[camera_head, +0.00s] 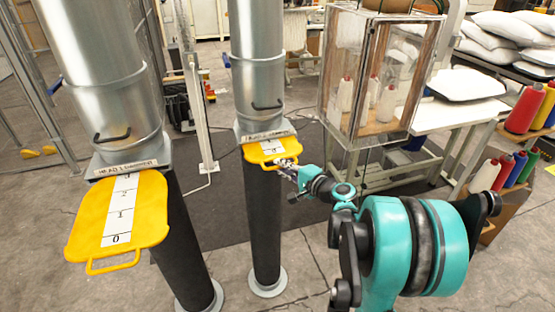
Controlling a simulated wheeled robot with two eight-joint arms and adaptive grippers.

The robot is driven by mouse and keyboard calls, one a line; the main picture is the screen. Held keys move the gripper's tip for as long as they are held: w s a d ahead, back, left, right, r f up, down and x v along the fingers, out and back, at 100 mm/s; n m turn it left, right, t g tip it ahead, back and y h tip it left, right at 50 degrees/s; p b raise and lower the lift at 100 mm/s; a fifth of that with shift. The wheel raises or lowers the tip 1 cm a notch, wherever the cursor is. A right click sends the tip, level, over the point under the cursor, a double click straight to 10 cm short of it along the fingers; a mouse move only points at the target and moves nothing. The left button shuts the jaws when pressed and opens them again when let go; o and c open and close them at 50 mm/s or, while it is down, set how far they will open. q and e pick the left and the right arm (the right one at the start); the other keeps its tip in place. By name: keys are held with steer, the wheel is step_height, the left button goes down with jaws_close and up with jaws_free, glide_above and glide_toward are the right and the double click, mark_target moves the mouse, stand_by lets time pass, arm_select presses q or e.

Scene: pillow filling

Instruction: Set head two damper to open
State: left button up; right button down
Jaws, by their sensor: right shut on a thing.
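The head two damper, a yellow slide plate (257,152) with a white number strip, sticks out a short way from its slot in the right-hand duct. Its label above is too small to read surely. My right gripper (287,164) is at the plate's front edge, shut on its handle, which it mostly hides. My left gripper is not in view. The head one damper, a larger yellow plate (90,215) on the left-hand duct, sticks out far, with its strip showing numbers down to 0 and its loop handle free.
Metal ducts (257,65) rise above black lower pipes (262,225) on round floor flanges. A glass-sided cabinet (375,75) with thread cones stands behind my right arm. A white table (465,112), pillows (505,28) and colored spools (525,108) are at right.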

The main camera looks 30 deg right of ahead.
steer(key=s+a, duration=0.3)
steer(key=s, duration=0.9)
steer(key=shift+s+f+p, duration=0.15)
steer(key=shift+s+p, duration=0.15)
steer(key=shift+s, duration=0.05)
steer(key=shift+a, duration=0.1)
steer(key=c, duration=1.6)
jaws_free()
steer(key=shift+s, duration=0.15)
steer(key=shift+s, duration=0.1)
